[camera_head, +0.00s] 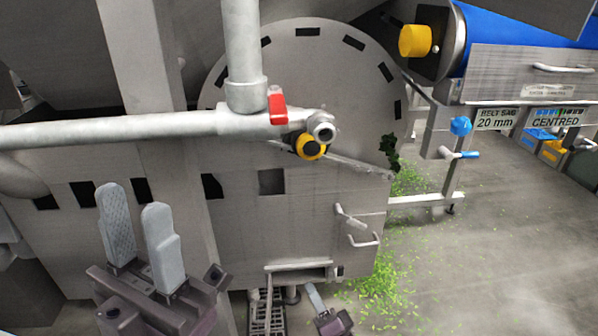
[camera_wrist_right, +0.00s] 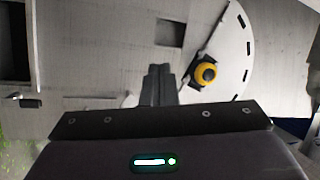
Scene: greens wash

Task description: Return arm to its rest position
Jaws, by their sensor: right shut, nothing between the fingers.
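My left gripper (camera_head: 136,203) is at the lower left of the head view, its two pale grey fingers pointing up with a gap between them and nothing in it. My right gripper (camera_head: 315,293) shows only in part at the bottom edge of the head view, low in front of the machine. In the right wrist view its dark fingers (camera_wrist_right: 156,84) are together with nothing between them. The rest of the right arm is hidden below the head view.
A grey pipe with a red valve handle (camera_head: 277,104) crosses above my grippers. Behind stands a grey metal machine (camera_head: 290,235) with a yellow-ringed knob (camera_head: 310,146). Green leaf scraps (camera_head: 375,290) litter the floor. A conveyor (camera_head: 520,75) stands at the right; open floor lies below it.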

